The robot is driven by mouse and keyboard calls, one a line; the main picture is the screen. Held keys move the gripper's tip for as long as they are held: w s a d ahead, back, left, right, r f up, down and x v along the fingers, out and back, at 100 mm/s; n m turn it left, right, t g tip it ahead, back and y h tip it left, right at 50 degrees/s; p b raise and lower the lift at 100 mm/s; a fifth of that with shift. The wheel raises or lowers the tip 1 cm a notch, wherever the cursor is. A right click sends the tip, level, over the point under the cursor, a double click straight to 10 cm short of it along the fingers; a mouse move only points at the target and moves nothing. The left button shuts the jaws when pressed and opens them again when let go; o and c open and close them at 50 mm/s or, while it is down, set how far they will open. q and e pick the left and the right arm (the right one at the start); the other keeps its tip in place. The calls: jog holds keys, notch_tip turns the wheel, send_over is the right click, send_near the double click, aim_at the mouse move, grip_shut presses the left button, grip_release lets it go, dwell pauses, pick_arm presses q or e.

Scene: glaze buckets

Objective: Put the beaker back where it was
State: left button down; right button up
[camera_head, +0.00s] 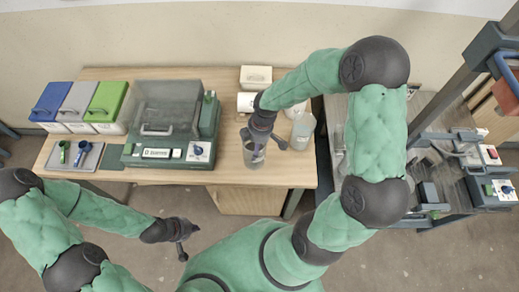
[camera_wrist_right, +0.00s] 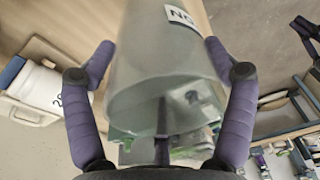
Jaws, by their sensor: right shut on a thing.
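The clear beaker (camera_head: 254,158) is in the jaws of my right gripper (camera_head: 262,143), near the front edge of the wooden table. In the right wrist view the beaker (camera_wrist_right: 165,60) fills the space between the two purple fingers and bears a white label with dark letters. I cannot tell whether its base touches the table. My left gripper (camera_head: 187,240) is empty, with its fingers apart, low in front of the table and away from the beaker.
The table (camera_head: 230,178) holds a green machine with a clear cover (camera_head: 168,110) left of the beaker. Blue, grey and green-lidded bins (camera_head: 105,100) stand further left, behind a small tray (camera_head: 85,158). White containers and a grey jug (camera_head: 302,132) stand close to the right gripper.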

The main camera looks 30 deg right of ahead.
jog(key=f, duration=0.1)
jog(key=d+f, duration=0.1)
jog(key=f, duration=0.1)
jog(key=d+f+b, duration=0.1)
jog(key=f, duration=0.1)
jog(key=shift+f, duration=0.15)
jog(key=o, duration=1.5)
